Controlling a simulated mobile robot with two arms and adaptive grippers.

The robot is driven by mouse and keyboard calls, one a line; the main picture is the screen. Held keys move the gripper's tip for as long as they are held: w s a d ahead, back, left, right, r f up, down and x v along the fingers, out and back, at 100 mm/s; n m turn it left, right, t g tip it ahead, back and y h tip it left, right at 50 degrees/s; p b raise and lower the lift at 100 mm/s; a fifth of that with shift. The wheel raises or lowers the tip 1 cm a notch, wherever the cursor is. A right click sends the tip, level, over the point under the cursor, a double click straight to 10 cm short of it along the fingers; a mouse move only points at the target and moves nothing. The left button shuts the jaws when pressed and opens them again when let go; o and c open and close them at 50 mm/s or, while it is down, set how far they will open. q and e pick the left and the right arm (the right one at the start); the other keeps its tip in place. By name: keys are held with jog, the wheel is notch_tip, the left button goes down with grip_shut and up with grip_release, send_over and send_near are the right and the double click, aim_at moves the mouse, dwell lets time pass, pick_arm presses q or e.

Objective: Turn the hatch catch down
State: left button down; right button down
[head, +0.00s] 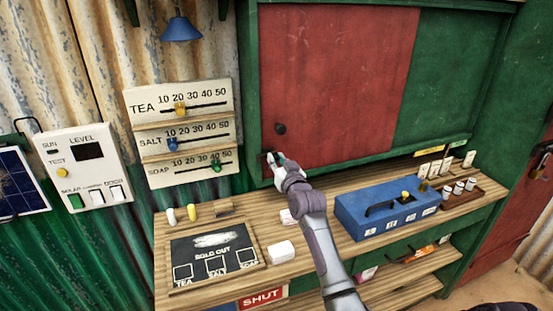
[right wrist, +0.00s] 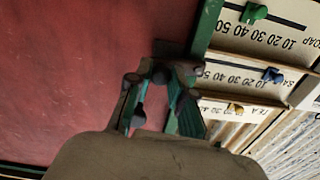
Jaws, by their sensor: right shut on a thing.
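The red hatch panel (head: 345,75) fills the middle of the green stall front, with a dark round knob (head: 280,128) near its lower left. The hatch catch (head: 265,157) is a small dark piece at the hatch's lower left edge, mostly hidden by my right gripper (head: 275,160). In the right wrist view the gripper (right wrist: 160,85) has its fingertips closed around the dark catch (right wrist: 168,48), against the red panel (right wrist: 70,65) and green frame (right wrist: 207,25). The catch's exact angle is hard to tell. My left gripper is not in view.
Left of the hatch is a price board (head: 182,135) with coloured sliders. Below, the wooden counter (head: 310,250) holds a chalkboard (head: 213,252), a white block (head: 281,251) and a blue box (head: 390,208). A level panel (head: 85,165) hangs far left.

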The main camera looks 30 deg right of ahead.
jog(key=shift+f+m, duration=0.25)
jog(key=shift+m, duration=0.55)
jog(key=c, duration=1)
grip_release()
jog(key=v, duration=1.2)
